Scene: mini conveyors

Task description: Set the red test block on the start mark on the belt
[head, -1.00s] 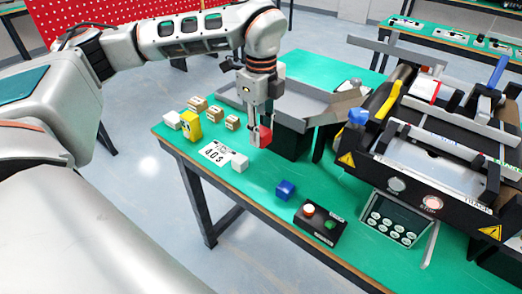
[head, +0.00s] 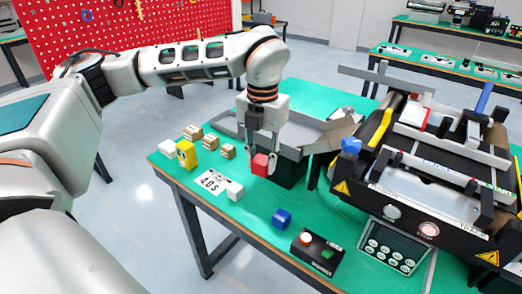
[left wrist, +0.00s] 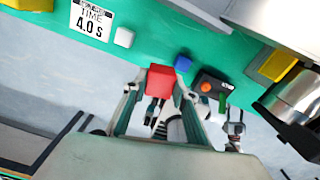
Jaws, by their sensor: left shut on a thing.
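My left gripper (head: 259,172) is shut on the red test block (head: 260,164) beside the dark stand below the metal chute. In the left wrist view the block (left wrist: 160,82) sits between the two fingers, at their tips. I cannot tell whether its underside touches the table. The conveyor (head: 370,200) stands at the right, well away from the block. A pale surface shows inside its frame. I cannot make out the start mark.
A blue block (head: 281,218), a white block (head: 234,191) and a "4.0 s" card (head: 209,182) lie on the green table. A button box (head: 317,250) and a keypad panel (head: 396,245) are near the front. A metal chute (head: 312,132) stands between gripper and conveyor.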

